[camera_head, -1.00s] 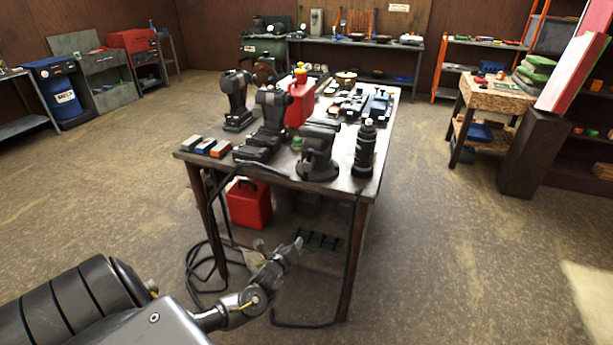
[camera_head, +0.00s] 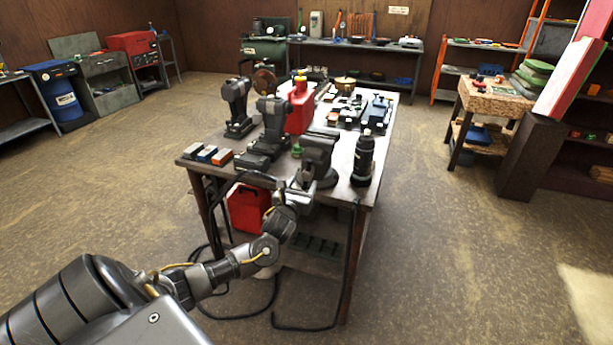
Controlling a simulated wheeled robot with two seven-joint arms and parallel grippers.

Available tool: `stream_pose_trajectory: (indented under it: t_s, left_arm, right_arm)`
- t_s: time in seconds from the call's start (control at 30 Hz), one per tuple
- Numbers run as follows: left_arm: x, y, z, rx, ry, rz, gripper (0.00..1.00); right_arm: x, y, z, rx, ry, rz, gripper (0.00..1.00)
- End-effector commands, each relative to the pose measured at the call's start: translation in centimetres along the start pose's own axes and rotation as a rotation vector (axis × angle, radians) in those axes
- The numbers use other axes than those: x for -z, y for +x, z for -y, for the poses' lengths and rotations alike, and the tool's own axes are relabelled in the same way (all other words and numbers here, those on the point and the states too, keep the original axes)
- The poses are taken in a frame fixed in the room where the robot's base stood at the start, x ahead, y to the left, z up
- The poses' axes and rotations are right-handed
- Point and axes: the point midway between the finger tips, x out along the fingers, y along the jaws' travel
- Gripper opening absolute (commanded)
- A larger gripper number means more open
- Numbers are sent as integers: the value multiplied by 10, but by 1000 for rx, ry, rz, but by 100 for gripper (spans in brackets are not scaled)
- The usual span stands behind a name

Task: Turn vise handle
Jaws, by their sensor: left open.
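A dark grey vise (camera_head: 320,152) stands on the near edge of the wooden workbench (camera_head: 345,193). Its handle is too small and dark to make out, and the lower front of the vise is partly covered by my left gripper. My left gripper (camera_head: 297,190) is open, at the near edge of the bench just in front of and below the vise. I cannot tell whether it touches the vise. My right gripper is not in view.
A black bottle-shaped tool (camera_head: 364,158) stands right of the vise. Two dark power tools (camera_head: 271,125), a red can (camera_head: 300,105) and small blocks (camera_head: 206,153) are on the bench. A red container (camera_head: 248,208) sits below. Black cables hang at the front. Floor to the right is clear.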

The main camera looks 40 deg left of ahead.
Motion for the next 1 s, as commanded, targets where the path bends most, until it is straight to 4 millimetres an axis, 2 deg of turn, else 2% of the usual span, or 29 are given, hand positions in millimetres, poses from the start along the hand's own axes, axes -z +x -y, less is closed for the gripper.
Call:
stream_pose_trajectory:
  t_s: [0.1, 0.3, 0.67, 0.77, 1.0]
  left_arm:
    - [-2, 21, 0, -2, -1, -1, 57]
    - [-1, 42, 0, -1, -1, 1, 57]
    - [1, 48, 0, 1, -1, -1, 57]
    - [1, 48, 0, 1, -1, -1, 47]
    - [1, 48, 0, 1, -1, -1, 16]
  right_arm:
    - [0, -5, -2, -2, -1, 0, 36]
    - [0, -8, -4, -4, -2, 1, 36]
    - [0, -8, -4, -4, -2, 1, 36]
    - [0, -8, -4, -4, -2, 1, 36]
    - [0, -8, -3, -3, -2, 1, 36]
